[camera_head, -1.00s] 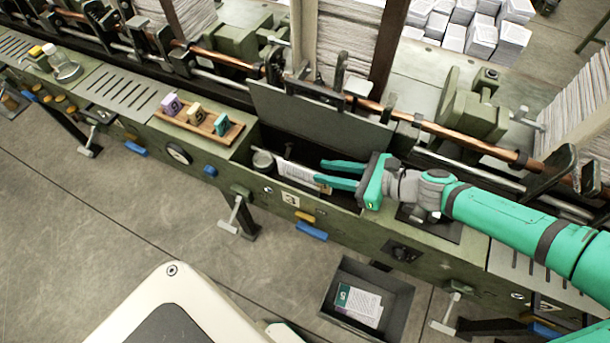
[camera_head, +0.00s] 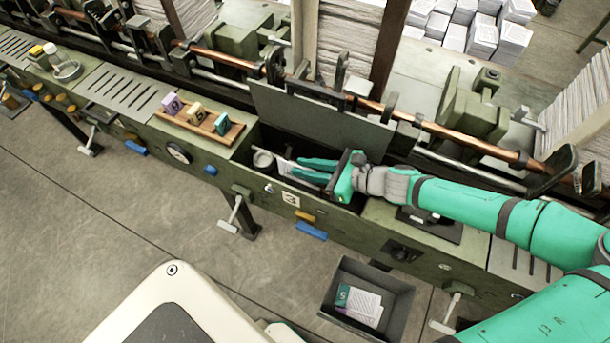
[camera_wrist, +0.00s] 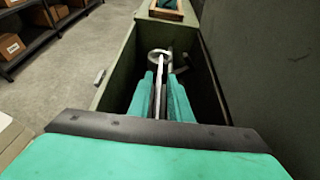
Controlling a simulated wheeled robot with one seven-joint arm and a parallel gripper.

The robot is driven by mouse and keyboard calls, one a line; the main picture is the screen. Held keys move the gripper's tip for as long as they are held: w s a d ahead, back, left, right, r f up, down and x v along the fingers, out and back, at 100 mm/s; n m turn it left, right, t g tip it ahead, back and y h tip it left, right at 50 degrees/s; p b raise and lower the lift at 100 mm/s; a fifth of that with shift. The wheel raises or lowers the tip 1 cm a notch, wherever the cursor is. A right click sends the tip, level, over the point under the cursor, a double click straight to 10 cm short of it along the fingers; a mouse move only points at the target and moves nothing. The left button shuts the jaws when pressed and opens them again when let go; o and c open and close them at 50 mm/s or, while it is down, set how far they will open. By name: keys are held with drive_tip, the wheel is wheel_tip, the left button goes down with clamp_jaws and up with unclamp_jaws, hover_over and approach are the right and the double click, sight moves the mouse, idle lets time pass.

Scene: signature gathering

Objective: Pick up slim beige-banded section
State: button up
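A wooden rack (camera_head: 199,122) with purple, beige and teal blocks stands left of the trough. A raised grey plate (camera_head: 315,122) runs behind it. A dark bin (camera_head: 393,288) with a teal-marked printed section (camera_head: 358,303) sits on the floor below.

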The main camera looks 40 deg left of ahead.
clamp_jaws()
drive_tip(key=shift+r, duration=0.15)
